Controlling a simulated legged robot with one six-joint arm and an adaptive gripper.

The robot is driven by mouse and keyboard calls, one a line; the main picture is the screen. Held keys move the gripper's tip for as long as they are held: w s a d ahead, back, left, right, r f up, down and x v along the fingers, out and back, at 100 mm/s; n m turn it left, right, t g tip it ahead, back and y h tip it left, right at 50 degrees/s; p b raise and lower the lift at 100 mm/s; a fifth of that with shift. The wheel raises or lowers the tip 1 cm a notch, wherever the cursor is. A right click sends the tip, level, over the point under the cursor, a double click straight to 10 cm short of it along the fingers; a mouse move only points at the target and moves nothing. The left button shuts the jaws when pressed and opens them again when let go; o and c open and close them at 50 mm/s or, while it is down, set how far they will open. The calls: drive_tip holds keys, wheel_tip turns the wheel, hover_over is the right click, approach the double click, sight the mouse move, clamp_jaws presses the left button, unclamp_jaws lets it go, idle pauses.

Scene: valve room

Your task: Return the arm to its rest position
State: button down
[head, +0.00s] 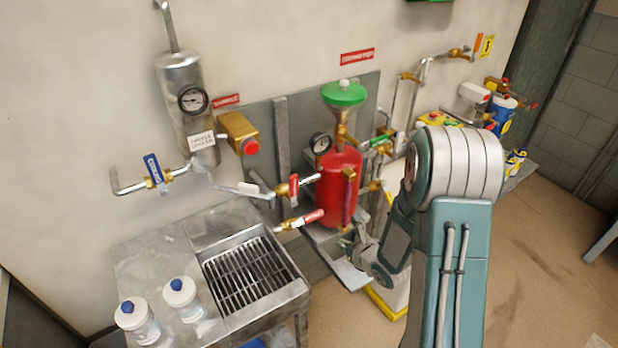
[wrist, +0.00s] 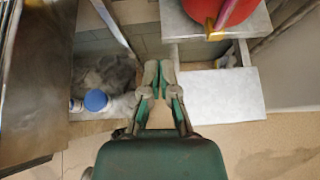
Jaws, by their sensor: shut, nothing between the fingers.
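My arm (head: 450,240) reaches up from the bottom right of the head view, bends at a large grey-and-teal joint and folds down toward the shelf below the red tank. My gripper (wrist: 158,78) is shut and empty in the middle of the wrist view, pointing down. In the head view it is partly hidden, low and beside the red tank (head: 339,190). The tank's bottom also shows at the top right of the wrist view (wrist: 228,10). The fingers are apart from the grey shelf (wrist: 215,95) in that view.
A metal sink bench (head: 150,260) with a grate and two blue-capped bottles (head: 181,292) stands at the left. Pipes, a silver cylinder (head: 183,95) and several valves line the wall. A back bench with a blue container (head: 503,115) is at the right. Open floor (head: 545,250) lies at the right.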

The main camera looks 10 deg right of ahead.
drive_tip(key=s+d+r+m+g+h, duration=0.1)
drive_tip(key=s+r+m+h, duration=0.2)
drive_tip(key=r+m, duration=0.65)
drive_tip(key=s+d+r+m+g+h, duration=0.1)
drive_tip(key=s+r+m+h, duration=0.2)
drive_tip(key=r+m, duration=0.7)
drive_tip(key=s+a+r+m+g, duration=0.1)
drive_tip(key=s+r+m, duration=0.3)
drive_tip(key=s+m, duration=0.5)
drive_tip(key=s+a+r+m+g+y, duration=0.1)
drive_tip(key=s+a+r+m, duration=0.3)
drive_tip(key=s+m, duration=0.6)
drive_tip(key=shift+s+a+r+m+g+y, duration=0.2)
drive_tip(key=shift+a+m+g+y, duration=0.1)
drive_tip(key=shift+m+g, duration=0.4)
